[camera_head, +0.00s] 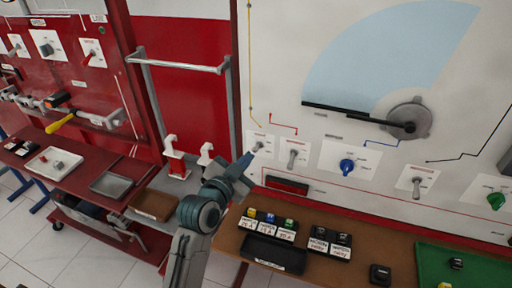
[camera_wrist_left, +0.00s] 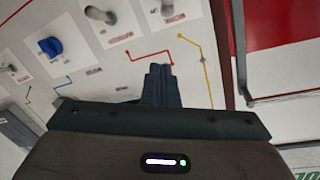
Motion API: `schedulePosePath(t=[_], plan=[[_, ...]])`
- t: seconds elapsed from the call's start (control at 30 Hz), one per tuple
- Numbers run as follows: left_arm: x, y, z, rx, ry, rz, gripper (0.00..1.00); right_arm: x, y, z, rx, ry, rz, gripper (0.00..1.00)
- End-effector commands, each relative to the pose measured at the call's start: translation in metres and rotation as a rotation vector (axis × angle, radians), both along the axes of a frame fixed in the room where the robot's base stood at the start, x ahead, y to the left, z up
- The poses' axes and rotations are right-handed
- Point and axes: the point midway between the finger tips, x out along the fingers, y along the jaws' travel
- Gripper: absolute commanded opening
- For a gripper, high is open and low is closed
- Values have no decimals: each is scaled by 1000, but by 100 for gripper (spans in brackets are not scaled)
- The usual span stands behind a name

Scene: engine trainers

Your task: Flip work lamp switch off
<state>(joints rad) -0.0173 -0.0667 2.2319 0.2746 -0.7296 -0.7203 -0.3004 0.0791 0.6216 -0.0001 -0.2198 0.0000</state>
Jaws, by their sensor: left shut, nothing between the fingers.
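The white wall panel carries several switches on white plates; their labels are too small to read, so I cannot tell which is the work lamp switch. A grey toggle switch (camera_head: 259,146) is nearest my left gripper (camera_head: 246,161), with a second grey toggle (camera_head: 292,157) to its right. In the left wrist view the nearest toggle (camera_wrist_left: 168,8) is at the top edge and the second toggle (camera_wrist_left: 101,14) is left of it. My left gripper (camera_wrist_left: 158,72) is shut and empty, in front of the panel, apparently apart from the toggles. My right gripper is out of view.
A blue knob (camera_head: 347,166), another toggle (camera_head: 416,184) and a green knob (camera_head: 496,200) continue along the panel. Below is a brown bench (camera_head: 222,243) with a black tray (camera_head: 274,254) and labelled blocks. A red cart (camera_head: 85,175) stands left.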

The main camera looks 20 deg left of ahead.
Motion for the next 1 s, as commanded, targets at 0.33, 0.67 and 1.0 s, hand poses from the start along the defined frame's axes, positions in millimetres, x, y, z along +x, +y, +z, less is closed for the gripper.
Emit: schedulePosePath(t=[0.33, 0.67, 1.0], plan=[[1, -1, 7, 5, -21, -1, 0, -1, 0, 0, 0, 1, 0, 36], [33, -7, 9, 3, -20, 0, 0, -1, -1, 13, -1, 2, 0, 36], [103, -20, 7, 2, -19, -1, 0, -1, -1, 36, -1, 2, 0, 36]])
